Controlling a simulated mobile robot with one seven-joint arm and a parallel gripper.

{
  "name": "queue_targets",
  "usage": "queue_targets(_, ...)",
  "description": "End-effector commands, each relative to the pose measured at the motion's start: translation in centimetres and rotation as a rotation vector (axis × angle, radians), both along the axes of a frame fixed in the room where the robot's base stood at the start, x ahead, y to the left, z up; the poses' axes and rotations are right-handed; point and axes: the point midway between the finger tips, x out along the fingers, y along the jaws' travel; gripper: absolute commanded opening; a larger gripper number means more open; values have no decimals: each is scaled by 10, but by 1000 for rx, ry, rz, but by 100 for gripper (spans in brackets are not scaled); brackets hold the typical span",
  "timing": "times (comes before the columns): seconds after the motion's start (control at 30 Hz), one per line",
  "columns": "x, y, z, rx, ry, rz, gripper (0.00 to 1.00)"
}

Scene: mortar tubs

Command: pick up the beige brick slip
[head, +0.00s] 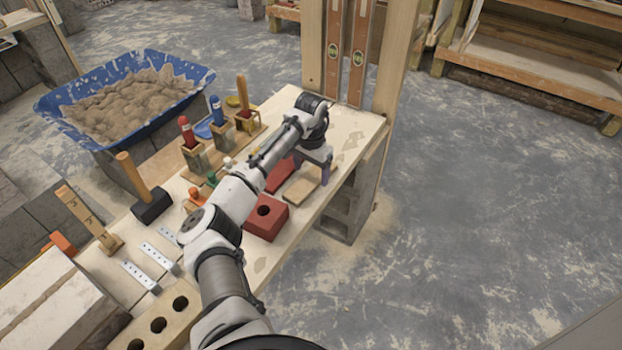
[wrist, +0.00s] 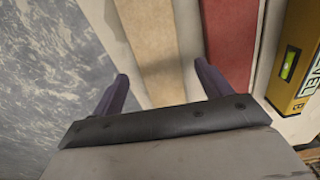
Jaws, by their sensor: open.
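The beige brick slip (head: 299,190) lies flat on the worktable, near its right edge. In the wrist view the beige brick slip (wrist: 152,50) is a long strip running away between my two fingers. My gripper (wrist: 163,80) is open and empty, with its purple fingertips on either side of the strip. In the head view my gripper (head: 323,172) hangs over the far end of the slip. I cannot tell how high the fingertips are above it. A red brick slip (wrist: 230,45) lies parallel, just right of the beige one; the right finger overlaps its near end in the picture.
A yellow spirit level (wrist: 297,55) lies right of the red slip in the wrist view. A red brick with a hole (head: 266,218) sits nearer on the table (head: 352,126). Handled tools stand in holders to the left. Open floor lies beyond the right edge.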

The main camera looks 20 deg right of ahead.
Motion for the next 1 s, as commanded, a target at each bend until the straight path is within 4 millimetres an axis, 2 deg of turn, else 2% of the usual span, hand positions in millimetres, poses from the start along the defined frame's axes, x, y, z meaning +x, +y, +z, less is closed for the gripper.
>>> queue_targets(0.2,0,0,-21,0,0,0,77)
queue_targets(0.43,0,0,-22,0,-1,0,76)
queue_targets(0.9,0,0,-21,-1,-2,1,16)
queue_targets(1.0,0,0,-21,-1,-2,1,16)
